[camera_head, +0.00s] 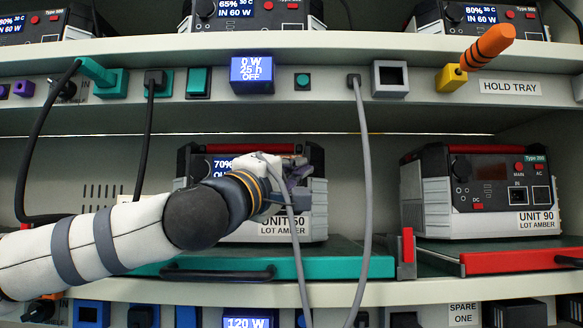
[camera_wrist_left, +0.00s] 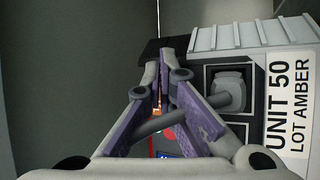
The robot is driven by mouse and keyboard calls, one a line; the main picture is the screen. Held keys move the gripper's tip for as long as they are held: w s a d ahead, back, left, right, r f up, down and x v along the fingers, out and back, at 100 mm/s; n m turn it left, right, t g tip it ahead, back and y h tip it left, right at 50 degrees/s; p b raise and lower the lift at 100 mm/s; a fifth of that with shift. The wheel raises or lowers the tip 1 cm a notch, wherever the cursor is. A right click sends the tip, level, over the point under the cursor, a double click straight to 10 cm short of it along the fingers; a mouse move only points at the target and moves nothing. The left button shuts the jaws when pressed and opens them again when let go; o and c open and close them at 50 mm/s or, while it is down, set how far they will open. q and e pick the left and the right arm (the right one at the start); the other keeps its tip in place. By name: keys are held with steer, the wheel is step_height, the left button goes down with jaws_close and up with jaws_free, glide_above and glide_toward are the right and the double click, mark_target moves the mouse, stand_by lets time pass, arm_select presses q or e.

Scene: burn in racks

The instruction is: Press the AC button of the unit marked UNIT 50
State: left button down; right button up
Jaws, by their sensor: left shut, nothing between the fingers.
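The unit marked UNIT 50 (camera_head: 318,205) stands on the middle shelf, its lit display partly covered by my left arm. Its UNIT 50 label (camera_wrist_left: 288,105) is readable in the left wrist view. My left gripper (camera_head: 297,167) is shut and empty in front of the upper right of this unit's face. In the left wrist view the gripper's fingertips (camera_wrist_left: 160,82) meet near the panel. Red and orange bits show between and behind the fingers, but I cannot tell which is the AC button, nor whether the fingers touch it. My right gripper is out of view.
A grey plug (camera_wrist_left: 228,88) sits in the unit's socket, its cable passing close to my fingers. Another grey cable (camera_head: 365,180) hangs just right of the unit. A green tray (camera_head: 345,266) lies below. UNIT 90 (camera_head: 431,205) stands to the right.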

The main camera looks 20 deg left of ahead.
arm_select(q)
steer(key=shift+s+d+r+p, duration=0.2)
steer(key=shift+s+p, duration=0.15)
steer(key=shift+s, duration=0.35)
steer(key=shift+f, duration=0.2)
steer(key=shift+s+d, duration=0.25)
steer(key=shift+s, duration=0.7)
steer(key=shift+s+d, duration=0.3)
steer(key=shift+s, duration=0.6)
steer(key=shift+s+d, duration=0.25)
steer(key=shift+s, duration=0.7)
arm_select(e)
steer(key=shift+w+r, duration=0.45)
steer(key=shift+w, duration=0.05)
arm_select(q)
steer(key=s+d, duration=0.2)
steer(key=s, duration=0.5)
steer(key=shift+s, duration=0.35)
steer(key=shift+d, duration=0.1)
